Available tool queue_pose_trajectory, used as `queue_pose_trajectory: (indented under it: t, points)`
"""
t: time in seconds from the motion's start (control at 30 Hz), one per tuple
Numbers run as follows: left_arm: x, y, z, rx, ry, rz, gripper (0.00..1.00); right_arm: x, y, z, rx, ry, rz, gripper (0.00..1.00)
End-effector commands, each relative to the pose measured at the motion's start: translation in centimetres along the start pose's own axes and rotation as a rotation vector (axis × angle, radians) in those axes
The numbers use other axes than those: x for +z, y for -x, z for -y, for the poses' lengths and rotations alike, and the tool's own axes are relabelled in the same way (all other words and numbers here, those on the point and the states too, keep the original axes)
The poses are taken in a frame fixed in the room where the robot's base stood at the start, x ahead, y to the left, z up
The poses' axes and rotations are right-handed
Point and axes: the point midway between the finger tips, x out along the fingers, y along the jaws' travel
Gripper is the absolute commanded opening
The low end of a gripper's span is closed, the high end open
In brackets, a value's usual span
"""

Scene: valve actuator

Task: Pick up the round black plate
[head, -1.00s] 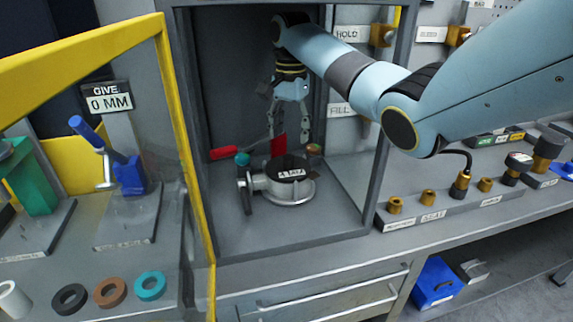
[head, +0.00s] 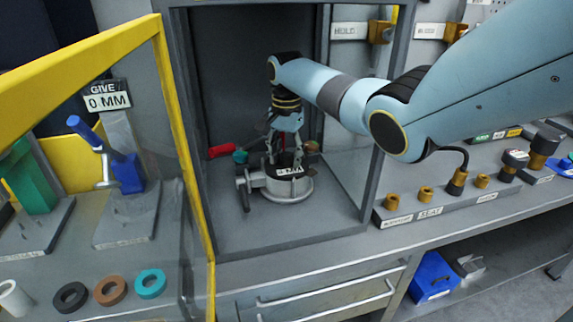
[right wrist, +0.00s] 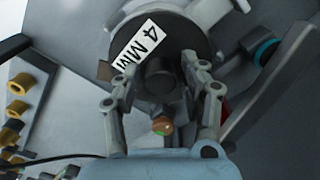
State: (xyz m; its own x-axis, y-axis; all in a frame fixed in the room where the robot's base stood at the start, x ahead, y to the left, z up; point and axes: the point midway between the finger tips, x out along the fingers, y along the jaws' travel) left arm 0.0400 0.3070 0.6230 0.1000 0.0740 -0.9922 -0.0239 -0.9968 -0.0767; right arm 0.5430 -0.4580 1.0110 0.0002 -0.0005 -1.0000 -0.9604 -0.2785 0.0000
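The round black plate (head: 283,161) with a white "4 MM" label lies on top of the round metal valve body (head: 293,190) inside the cabinet. In the right wrist view the plate (right wrist: 186,38) shows a dark raised knob at its middle. My right gripper (head: 286,157) reaches down onto the plate in the head view and hides part of it. In the right wrist view the fingers of this gripper (right wrist: 156,64) are apart, one on each side of the knob, with a gap visible on both sides. My left gripper is not in view.
The cabinet's side walls (head: 180,110) stand close around the arm. A red handle (head: 221,151), a teal knob (head: 240,157) and an orange-brown knob (head: 311,146) sit near the valve. A yellow-framed door (head: 178,120) stands open at left. Brass fittings (head: 425,194) stand outside on the right.

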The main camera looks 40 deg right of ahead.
Motion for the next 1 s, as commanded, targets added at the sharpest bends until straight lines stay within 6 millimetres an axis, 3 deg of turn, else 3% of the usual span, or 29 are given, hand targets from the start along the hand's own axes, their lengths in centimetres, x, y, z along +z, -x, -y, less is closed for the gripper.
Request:
queue_pose_trajectory:
  t: [0.03, 0.3, 0.67, 1.0]
  points:
    - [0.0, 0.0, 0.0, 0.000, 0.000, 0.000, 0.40, 0.0, 0.0, 0.0, 0.000, 0.000, 0.000, 0.34]
    - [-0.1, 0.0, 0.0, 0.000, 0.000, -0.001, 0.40, 0.0, 0.0, 0.0, 0.000, 0.000, 0.000, 0.00]
    - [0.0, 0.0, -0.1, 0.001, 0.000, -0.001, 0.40, -0.1, 0.7, 0.1, -0.002, 0.000, -0.002, 0.00]
    - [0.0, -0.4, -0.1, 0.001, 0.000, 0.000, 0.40, -0.2, 7.1, 0.1, -0.006, 0.000, -0.004, 0.00]
